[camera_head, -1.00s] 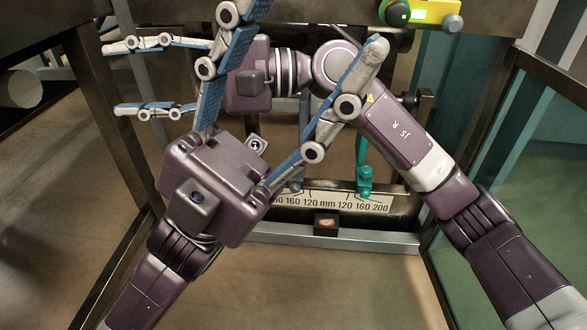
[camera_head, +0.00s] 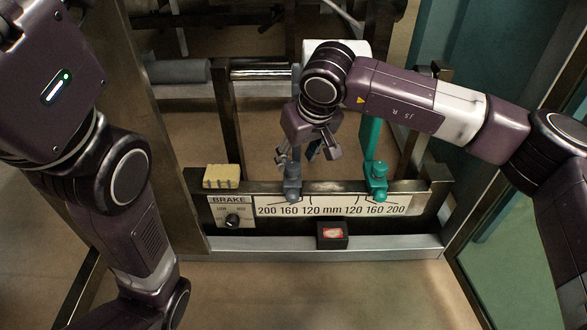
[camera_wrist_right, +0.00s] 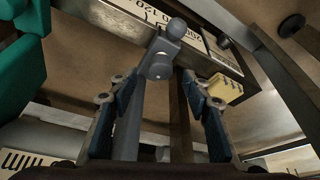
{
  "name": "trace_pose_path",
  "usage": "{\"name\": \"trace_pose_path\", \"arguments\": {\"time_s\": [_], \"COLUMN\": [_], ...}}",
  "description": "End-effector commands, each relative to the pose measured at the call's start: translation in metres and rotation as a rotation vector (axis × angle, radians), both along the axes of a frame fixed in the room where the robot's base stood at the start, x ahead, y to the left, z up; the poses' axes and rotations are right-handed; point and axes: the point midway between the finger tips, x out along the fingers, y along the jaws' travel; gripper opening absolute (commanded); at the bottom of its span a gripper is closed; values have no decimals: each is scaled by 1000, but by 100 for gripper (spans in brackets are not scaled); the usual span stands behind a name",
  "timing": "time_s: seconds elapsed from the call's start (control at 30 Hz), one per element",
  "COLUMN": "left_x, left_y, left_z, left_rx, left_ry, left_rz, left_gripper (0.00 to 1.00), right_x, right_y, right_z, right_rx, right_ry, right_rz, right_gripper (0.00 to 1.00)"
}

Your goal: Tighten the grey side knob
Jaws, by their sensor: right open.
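The grey side piece with its knob (camera_head: 292,172) stands on the scale rail, left of the "mm" mark in the head view. In the right wrist view its round-ended grey knob (camera_wrist_right: 176,28) shows ahead of the fingertips, and its grey bar runs down between the fingers. My right gripper (camera_head: 308,155) is open just above and beside the grey piece, fingers pointing down; it also shows in the right wrist view (camera_wrist_right: 163,92). I cannot tell whether a finger touches it. My left gripper is out of view; only my left arm shows at the left.
A teal piece (camera_head: 376,180) stands right of centre on the scale panel (camera_head: 331,208). A brake dial (camera_head: 232,220) and a yellow block (camera_head: 221,176) are at the panel's left. A small dark box (camera_head: 332,235) with a red top sits in front. Metal posts flank the panel.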

Motion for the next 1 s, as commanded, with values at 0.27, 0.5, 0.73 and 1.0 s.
{"name": "trace_pose_path", "arguments": {"time_s": [0.27, 0.5, 0.73, 1.0], "left_x": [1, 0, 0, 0], "left_y": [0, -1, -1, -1], "left_z": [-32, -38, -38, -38], "left_rx": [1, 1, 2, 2], "left_ry": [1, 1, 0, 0], "left_rz": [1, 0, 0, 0], "left_gripper": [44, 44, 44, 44], "right_x": [13, 17, 18, 17], "right_y": [7, 9, 9, 9], "right_z": [-39, -47, -47, -47], "right_rx": [2, 4, 4, 4], "right_ry": [1, 1, 1, 2], "right_rz": [-1, -2, -2, -3], "right_gripper": [44, 44, 44, 20]}}
